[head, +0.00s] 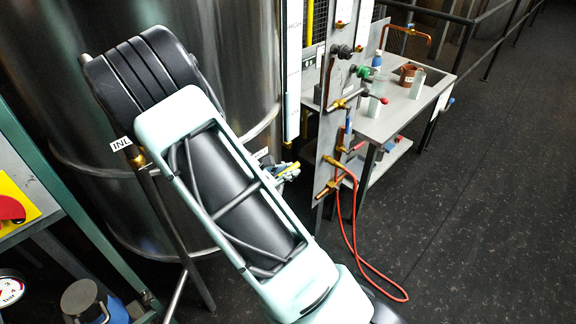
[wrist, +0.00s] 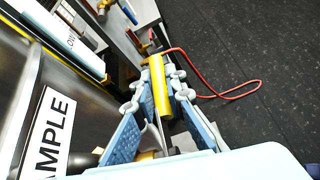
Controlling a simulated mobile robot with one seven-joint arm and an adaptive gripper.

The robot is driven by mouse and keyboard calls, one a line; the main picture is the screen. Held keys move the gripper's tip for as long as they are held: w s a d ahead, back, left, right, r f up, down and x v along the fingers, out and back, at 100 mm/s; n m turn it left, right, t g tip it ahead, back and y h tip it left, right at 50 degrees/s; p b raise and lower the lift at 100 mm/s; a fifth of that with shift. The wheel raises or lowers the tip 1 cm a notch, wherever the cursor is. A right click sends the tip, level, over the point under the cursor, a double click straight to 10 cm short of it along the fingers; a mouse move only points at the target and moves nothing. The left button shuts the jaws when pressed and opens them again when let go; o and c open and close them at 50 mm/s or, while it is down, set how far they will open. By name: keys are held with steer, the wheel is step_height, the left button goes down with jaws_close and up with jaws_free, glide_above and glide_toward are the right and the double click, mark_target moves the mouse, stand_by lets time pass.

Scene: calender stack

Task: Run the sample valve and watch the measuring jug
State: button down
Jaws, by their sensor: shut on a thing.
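The sample valve's handle looks to be the yellow lever (wrist: 161,98) between my fingers in the wrist view, near a plate reading "AMPLE" (wrist: 52,135). My gripper (wrist: 157,82), with blue pads and grey links, is shut on this lever. In the head view my gripper (head: 284,172) is small and partly behind my arm, beside the steel tank (head: 240,50), with a bit of yellow at it. The valve body is mostly hidden. I cannot make out a measuring jug or any flow in either view.
A valve panel (head: 330,150) with brass fittings stands right of my gripper, and a red hose (head: 357,250) loops to the floor. Behind it a grey bench (head: 440,80) holds a copper-coloured pot (head: 408,74) and white containers. The dark floor at right is clear.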

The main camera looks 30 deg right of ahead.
steer(key=shift+f+y, duration=0.35)
steer(key=shift+y, duration=0.15)
steer(key=c, duration=2)
jaws_free()
steer(key=shift+g, duration=0.3)
steer(key=shift+o, duration=0.2)
steer(key=v, duration=1.2)
steer(key=shift+s+d, duration=0.1)
